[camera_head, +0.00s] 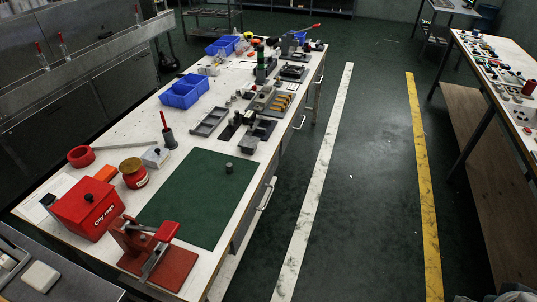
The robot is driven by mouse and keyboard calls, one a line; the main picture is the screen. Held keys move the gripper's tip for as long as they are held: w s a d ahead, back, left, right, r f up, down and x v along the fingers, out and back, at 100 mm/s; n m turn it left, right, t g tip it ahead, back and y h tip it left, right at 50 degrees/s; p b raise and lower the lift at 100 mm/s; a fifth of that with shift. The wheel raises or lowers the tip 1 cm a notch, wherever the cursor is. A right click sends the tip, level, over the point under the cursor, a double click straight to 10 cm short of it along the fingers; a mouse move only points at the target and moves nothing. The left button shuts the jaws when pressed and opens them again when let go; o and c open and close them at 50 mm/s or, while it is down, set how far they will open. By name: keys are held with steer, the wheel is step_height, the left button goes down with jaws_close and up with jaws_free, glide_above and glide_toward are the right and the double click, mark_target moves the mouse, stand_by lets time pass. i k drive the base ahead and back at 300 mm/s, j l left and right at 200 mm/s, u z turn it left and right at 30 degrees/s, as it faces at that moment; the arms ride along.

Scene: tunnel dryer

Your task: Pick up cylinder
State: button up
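A small dark grey cylinder (229,168) stands upright on the green mat (190,205), near the mat's upper right part. The mat lies flat on the long white workbench (150,105). Nothing touches the cylinder, and the mat around it is bare. My gripper is not in view.
A red oily rags box (88,207), a red and yellow tin (133,173) and a red clamp-like device (158,255) stand left of and below the mat. A blue bin (183,92) and metal fixtures (270,100) are farther back. Open floor (375,160) lies right of the bench.

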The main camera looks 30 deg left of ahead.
mark_target(229, 166)
steer(key=i+u, duration=0.45)
steer(key=i, duration=0.15)
steer(key=i+l+u, duration=0.4)
steer(key=i, duration=0.15)
steer(key=i+j+u, duration=0.1)
steer(key=u, duration=0.4)
steer(key=i+u, duration=0.3)
steer(key=u, duration=0.2)
steer(key=i+u, duration=0.2)
steer(key=u, duration=0.3)
steer(key=i+j+u, duration=0.1)
steer(key=i+u, duration=0.4)
